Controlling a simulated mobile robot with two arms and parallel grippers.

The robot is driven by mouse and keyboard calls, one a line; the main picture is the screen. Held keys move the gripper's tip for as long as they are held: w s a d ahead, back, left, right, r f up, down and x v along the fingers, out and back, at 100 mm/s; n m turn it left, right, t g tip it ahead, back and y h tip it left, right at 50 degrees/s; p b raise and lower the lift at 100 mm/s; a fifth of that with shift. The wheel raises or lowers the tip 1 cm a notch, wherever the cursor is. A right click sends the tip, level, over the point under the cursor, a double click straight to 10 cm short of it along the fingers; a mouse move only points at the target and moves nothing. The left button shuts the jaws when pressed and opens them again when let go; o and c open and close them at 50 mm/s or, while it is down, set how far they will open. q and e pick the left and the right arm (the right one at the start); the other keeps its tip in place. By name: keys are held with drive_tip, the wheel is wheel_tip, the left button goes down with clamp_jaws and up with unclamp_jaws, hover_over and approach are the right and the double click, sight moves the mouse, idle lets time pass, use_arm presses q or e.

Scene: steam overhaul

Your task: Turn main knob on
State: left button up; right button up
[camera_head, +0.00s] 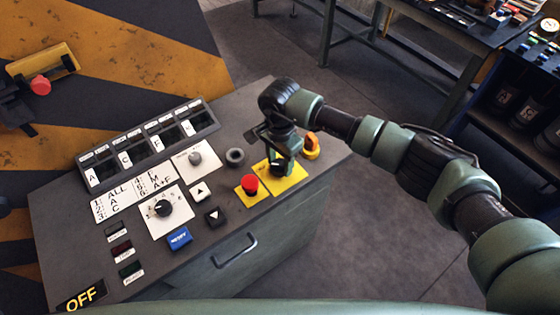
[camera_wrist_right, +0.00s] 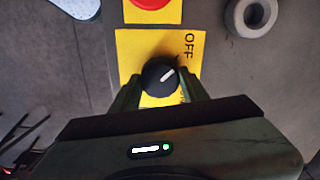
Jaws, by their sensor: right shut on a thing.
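The main knob (camera_wrist_right: 157,71) is a round black dial with a white pointer line, on a yellow plate (camera_wrist_right: 130,45) marked OFF. In the right wrist view its pointer slants up and to the right, towards the OFF lettering. My right gripper (camera_wrist_right: 162,84) has one finger on each side of the knob and is shut on it. In the head view my right gripper (camera_head: 278,158) reaches down over the yellow plate (camera_head: 292,185) and hides most of the knob. Lettering beside the right finger is mostly hidden. My left gripper is not in view.
A red button (camera_head: 250,184) on yellow stands left of the knob, and an orange switch (camera_head: 311,146) to its right. A grey ring (camera_head: 235,157) lies behind. The console (camera_head: 60,215) holds another dial (camera_head: 163,208), a blue RESET button (camera_head: 179,237) and a lit OFF sign (camera_head: 81,297).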

drive_tip(key=shift+f+m+b, duration=0.1)
drive_tip(key=shift+m+b, duration=0.6)
drive_tip(key=shift+b, duration=0.1)
drive_tip(key=m+b, duration=0.8)
drive_tip(key=b, duration=0.1)
drive_tip(key=shift+m, duration=0.3)
drive_tip(key=m+b, duration=0.3)
drive_tip(key=m, duration=0.1)
drive_tip(key=shift+b, duration=0.4)
drive_tip(key=shift+m+b, duration=1.1)
drive_tip(key=shift+m, duration=0.7)
drive_tip(key=shift+r+m, duration=0.2)
drive_tip(key=shift+m, duration=0.1)
drive_tip(key=o, duration=1.4)
